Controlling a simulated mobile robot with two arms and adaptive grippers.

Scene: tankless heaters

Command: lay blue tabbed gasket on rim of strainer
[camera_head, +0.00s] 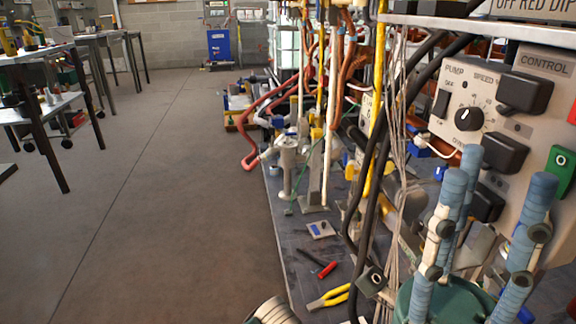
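My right gripper (498,178) stands at the lower right, its blue ribbed fingers pointing up from a green palm. The fingers are spread apart and I see nothing between them. My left gripper is not clearly in view. I cannot pick out the blue tabbed gasket with certainty. A small grey plate with a blue mark (321,230) lies flat on the bench, left of my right gripper. A grey upright cylindrical fitting (288,165) stands farther back on the bench and may be the strainer; its rim is too small to read.
Yellow-handled pliers (330,298) and a red-and-black tool (320,264) lie on the dark bench (295,262). Black hoses (367,210) and grey cables hang in front. A control panel (500,130) stands behind my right gripper. The floor at left is open.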

